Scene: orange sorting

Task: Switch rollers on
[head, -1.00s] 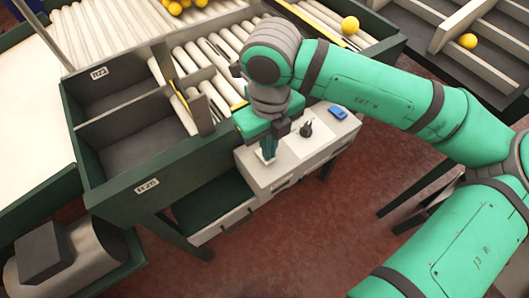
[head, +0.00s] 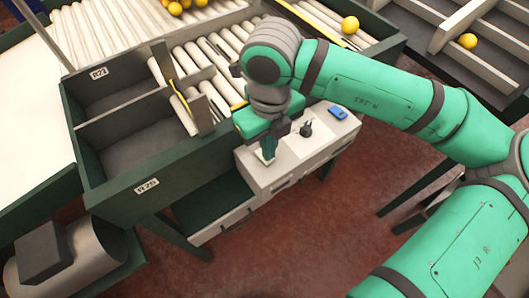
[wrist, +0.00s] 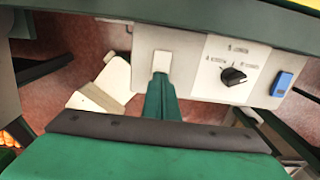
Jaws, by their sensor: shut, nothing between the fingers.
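The roller frame's white control box (head: 300,150) carries a black rotary knob (head: 306,130) on a pale marked plate. In the wrist view the knob (wrist: 233,76) has printed marks around it. A small pale rectangular piece, perhaps a rocker switch (wrist: 163,59), sits left of that plate on the box (wrist: 200,88). My gripper (head: 267,155) is shut and empty, pointing down at the box left of the knob. In the wrist view its fingertips (wrist: 160,76) are right at the pale piece; I cannot tell whether they touch. The white rollers (head: 205,55) lie behind.
A blue object (head: 337,112) is on the box right of the knob. A green-walled bin (head: 125,178) with compartments stands left. Several oranges (head: 175,8) lie on the far rollers, one orange (head: 350,25) at the right end. Red floor (head: 290,230) is open in front.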

